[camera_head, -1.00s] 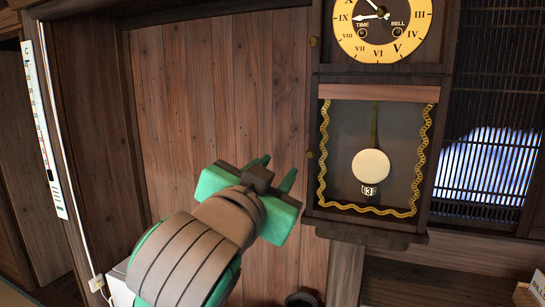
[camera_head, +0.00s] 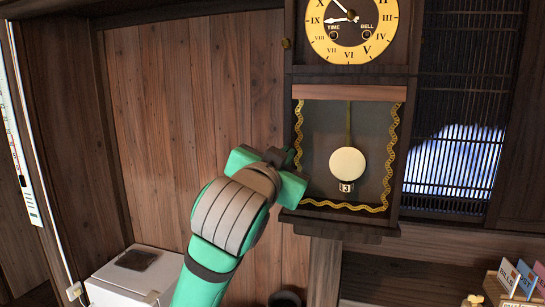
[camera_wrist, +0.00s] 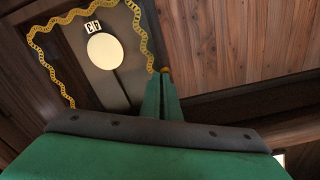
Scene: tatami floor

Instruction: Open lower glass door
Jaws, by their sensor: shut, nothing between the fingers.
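The wall clock's lower glass door (camera_head: 322,122) has a wavy gold border, with a round pale pendulum (camera_head: 348,163) behind the glass. It looks shut. In the wrist view the door (camera_wrist: 72,60) appears tilted, at upper left. My gripper (camera_head: 291,157) is at the door's left edge, in front of where the small knob sits. In the wrist view the fingers of my gripper (camera_wrist: 163,80) are together, empty, with their tips at the small gold knob (camera_wrist: 166,70). I cannot tell whether they touch it. In the head view my gripper hides the knob.
The clock's upper part has a gold dial (camera_head: 350,28) and another small knob (camera_head: 286,43). A slatted window (camera_head: 455,110) is to the right. A white box (camera_head: 135,275) stands at lower left, and small coloured cards (camera_head: 520,280) at lower right. Wood panelling (camera_head: 195,110) is left of the clock.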

